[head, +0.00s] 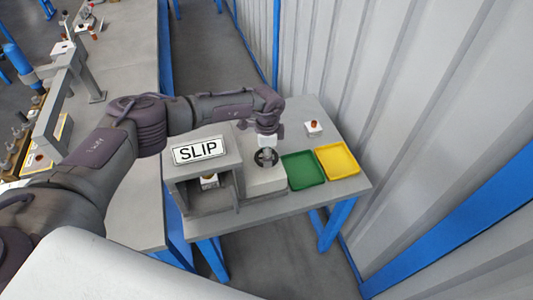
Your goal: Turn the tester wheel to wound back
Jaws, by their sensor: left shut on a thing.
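The tester (214,175) is a grey box with a sign reading SLIP on its top, standing on a grey table in the head view. Its black wheel (258,160) lies on the lower block at the box's right side. My left gripper (266,152) points down over the wheel and is shut on it. The fingers partly cover the wheel, and its exact turn cannot be read. My right gripper does not show.
A green tray (304,184) and a yellow tray (354,172) stand right of the wheel. A small white box with a red button (314,128) sits behind them. A corrugated wall (420,110) rises close on the right. A longer bench (130,60) is at the left.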

